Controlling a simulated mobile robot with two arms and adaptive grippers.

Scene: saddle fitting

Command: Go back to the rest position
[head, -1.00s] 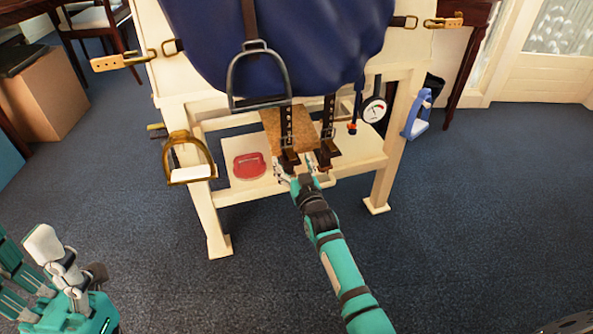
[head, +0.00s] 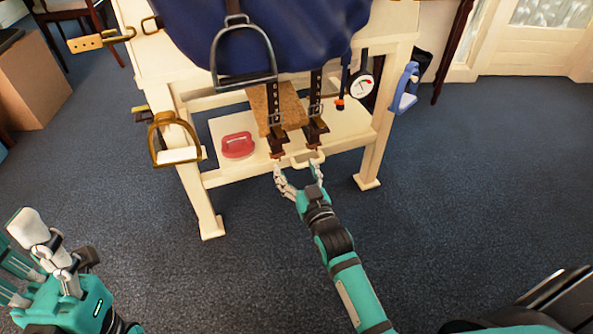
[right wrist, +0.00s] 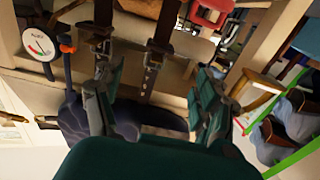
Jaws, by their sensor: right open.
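My right gripper (head: 299,180) is open and empty in the head view, just in front of the low shelf of the saddle stand (head: 207,212). Two dark buckled straps (head: 276,128) hang above it, over a brown pad; they also show between and beyond the open fingers in the right wrist view (right wrist: 152,75). The fingers are apart from the straps in the head view. My left gripper (head: 40,240) is at the lower left, away from the stand; whether its fingers are open is unclear.
A dark blue saddle (head: 300,40) lies on the stand. A steel stirrup (head: 243,55), a brass stirrup (head: 173,140), a round gauge (head: 360,86) and a blue stirrup-shaped piece (head: 405,88) hang around it. A red object (head: 237,145) lies on the shelf. The carpet in front is clear.

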